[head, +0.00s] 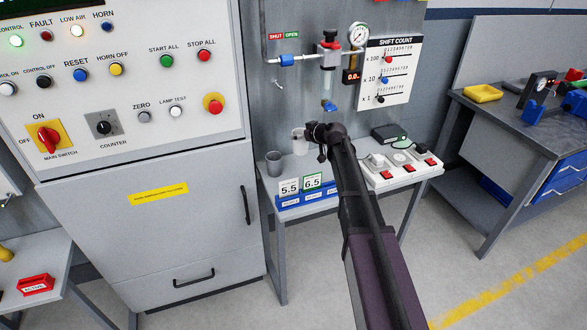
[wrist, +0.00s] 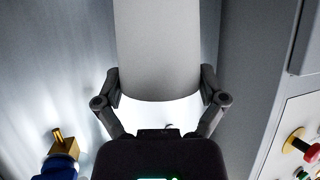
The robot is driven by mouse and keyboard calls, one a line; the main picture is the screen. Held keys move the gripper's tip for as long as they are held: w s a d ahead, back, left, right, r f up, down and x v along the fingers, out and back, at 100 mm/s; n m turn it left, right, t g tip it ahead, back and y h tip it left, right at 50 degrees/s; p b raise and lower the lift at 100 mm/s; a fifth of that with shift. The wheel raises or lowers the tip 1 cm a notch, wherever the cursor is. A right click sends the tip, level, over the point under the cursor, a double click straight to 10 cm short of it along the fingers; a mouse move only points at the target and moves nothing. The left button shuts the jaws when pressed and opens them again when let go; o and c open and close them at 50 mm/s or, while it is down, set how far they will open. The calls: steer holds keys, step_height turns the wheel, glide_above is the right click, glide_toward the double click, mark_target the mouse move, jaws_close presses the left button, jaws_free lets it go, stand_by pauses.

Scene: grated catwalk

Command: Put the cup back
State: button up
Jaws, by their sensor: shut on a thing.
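My gripper (head: 313,136) is above the small side table (head: 345,192), in front of the grey back panel. It is shut on a pale cup (head: 299,142), which shows just left of the fingers in the head view. In the wrist view the cup (wrist: 158,45) is a smooth light-grey cylinder between the two fingers of my gripper (wrist: 159,86), one on each side. The cup's top runs out of the wrist picture.
A blue-handled tap (head: 329,106) hangs above. A tall control cabinet (head: 190,235) borders the left.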

mark_target(294, 144)
steer(key=shift+w+a+r+n+g+y, duration=0.15)
steer(key=shift+w+a+n+g+y, duration=0.2)
steer(key=shift+a, duration=0.3)
steer(key=shift+w+a+r+n+g+y, duration=0.15)
steer(key=shift+w+a+n, duration=0.25)
steer(key=shift+a, duration=0.25)
step_height(294, 144, down, 6)
steer(key=b, duration=0.6)
steer(key=shift+f, duration=0.15)
steer(key=shift+f+b, duration=1.9)
steer(key=shift+f, duration=0.15)
steer(key=o, duration=0.7)
steer(key=shift+r, duration=0.25)
steer(key=p+v, duration=0.5)
steer(key=v, duration=0.7)
steer(key=shift+f, duration=0.1)
